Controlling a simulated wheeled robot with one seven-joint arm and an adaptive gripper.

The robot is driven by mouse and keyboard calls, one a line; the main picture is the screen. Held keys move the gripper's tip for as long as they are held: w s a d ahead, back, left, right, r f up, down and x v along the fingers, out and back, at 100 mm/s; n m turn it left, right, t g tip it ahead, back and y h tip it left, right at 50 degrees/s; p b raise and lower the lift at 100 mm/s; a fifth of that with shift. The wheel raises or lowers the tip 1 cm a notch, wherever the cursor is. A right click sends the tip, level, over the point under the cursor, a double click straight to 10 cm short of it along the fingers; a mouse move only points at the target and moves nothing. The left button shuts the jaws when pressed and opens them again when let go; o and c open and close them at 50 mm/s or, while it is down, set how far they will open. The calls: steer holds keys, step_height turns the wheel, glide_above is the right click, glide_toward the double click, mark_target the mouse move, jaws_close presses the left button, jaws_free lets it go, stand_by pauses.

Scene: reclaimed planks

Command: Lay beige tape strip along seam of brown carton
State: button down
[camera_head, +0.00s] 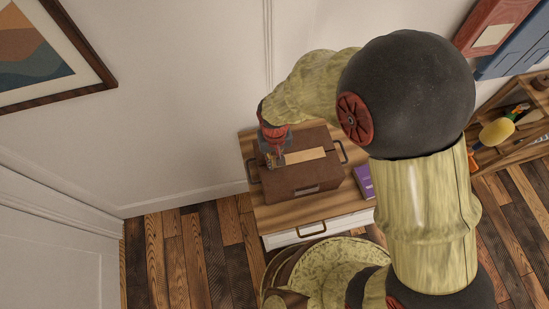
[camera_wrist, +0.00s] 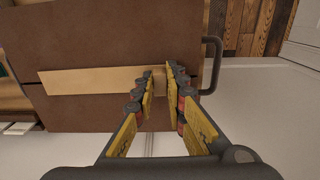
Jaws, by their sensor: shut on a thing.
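The brown carton (camera_head: 305,180) sits on a wooden-topped cabinet. It also fills much of the wrist view (camera_wrist: 120,35). The beige tape strip (camera_head: 308,155) lies along the middle of the carton's top. In the wrist view the strip (camera_wrist: 95,82) runs straight from the left toward my fingers, over the thin dark seam line. My gripper (camera_head: 274,161) is at the strip's left end in the head view. In the wrist view its fingertips (camera_wrist: 160,76) are shut on that end, close to the carton top. The fingers hide part of the strip's end.
Dark handles stick out at the carton's sides, one near my fingers (camera_wrist: 212,65). A purple book (camera_head: 364,182) lies right of the carton on the cabinet top (camera_head: 267,221). The wall (camera_head: 195,120) is close behind. A wooden shelf unit (camera_head: 510,145) stands at right.

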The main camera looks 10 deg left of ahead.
steer(key=c, duration=1.7)
jaws_free()
steer(key=shift+c, duration=0.2)
step_height(320, 180, up, 12)
steer(key=s+d+r+m+t+b, duration=0.1)
steer(key=s+d+r+t, duration=0.1)
steer(key=d+r, duration=0.3)
steer(key=s+d+r+m+t+b, duration=0.1)
steer(key=d+r, duration=0.4)
steer(key=d, duration=0.8)
steer(key=s+d+r+m+t+b, duration=0.2)
steer(key=s+d+r, duration=0.3)
steer(key=d, duration=0.4)
steer(key=shift+s+d+m+t+b, duration=0.3)
steer(key=shift+s+d+m+b, duration=0.1)
steer(key=shift+m+b, duration=0.15)
